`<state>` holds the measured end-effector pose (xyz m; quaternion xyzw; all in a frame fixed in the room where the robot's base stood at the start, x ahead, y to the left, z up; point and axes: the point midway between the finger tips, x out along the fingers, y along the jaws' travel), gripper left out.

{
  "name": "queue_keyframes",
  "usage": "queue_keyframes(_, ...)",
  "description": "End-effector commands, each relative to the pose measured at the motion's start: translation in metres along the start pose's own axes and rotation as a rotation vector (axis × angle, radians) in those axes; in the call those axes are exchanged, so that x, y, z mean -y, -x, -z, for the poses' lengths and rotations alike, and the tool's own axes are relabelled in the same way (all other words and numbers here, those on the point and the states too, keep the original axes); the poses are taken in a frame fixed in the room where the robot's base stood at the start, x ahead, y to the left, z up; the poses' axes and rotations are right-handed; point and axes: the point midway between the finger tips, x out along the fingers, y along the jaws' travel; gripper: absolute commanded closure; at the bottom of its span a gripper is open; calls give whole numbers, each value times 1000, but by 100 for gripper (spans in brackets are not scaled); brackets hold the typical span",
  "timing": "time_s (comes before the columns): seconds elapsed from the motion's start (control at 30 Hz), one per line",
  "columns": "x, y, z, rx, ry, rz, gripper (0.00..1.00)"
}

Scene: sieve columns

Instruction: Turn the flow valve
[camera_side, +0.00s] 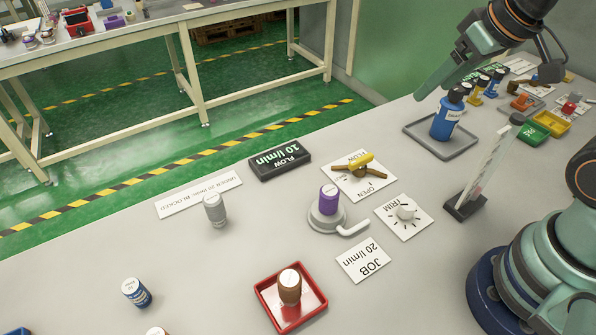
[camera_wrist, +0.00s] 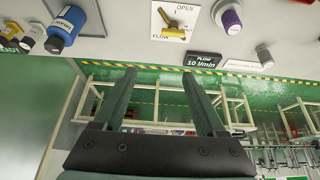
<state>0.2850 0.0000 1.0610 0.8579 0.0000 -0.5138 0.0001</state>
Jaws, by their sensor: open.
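The flow valve (camera_side: 356,170) has a yellow and brown handle on a white card marked FLOW and OPEN, right of the table's middle in the side view. It also shows at the top of the wrist view (camera_wrist: 172,27). The black flow display (camera_side: 279,159) reads 10 l/min, also in the wrist view (camera_wrist: 205,60). A white job card (camera_side: 364,260) reads JOB 20 l/min. My gripper (camera_side: 428,92) is raised at the upper right, apart from the valve. Its two green fingers (camera_wrist: 158,72) are spread and empty in the wrist view.
A purple-capped column (camera_side: 329,200) on a grey base stands near the valve. A trim knob (camera_side: 404,213) is right of it. A blue bottle (camera_side: 447,115) stands on a grey tray (camera_side: 412,129). A clear tube (camera_side: 487,165) stands upright. A red tray (camera_side: 318,302) holds a brown jar.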

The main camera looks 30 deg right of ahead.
Motion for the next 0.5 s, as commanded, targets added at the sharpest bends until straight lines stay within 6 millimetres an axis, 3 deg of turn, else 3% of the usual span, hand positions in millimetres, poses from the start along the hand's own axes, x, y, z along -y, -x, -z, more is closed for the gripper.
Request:
queue_keyframes(0.13,0,0,0,0,0,0,27)
queue_keyframes(0.17,0,0,0,0,0,0,34)
queue_keyframes(0.2,0,0,0,1,-3,0,50)
queue_keyframes(0.37,2,-5,6,37,-102,1,50)
queue_keyframes(0.5,7,-18,18,119,-343,-12,50)
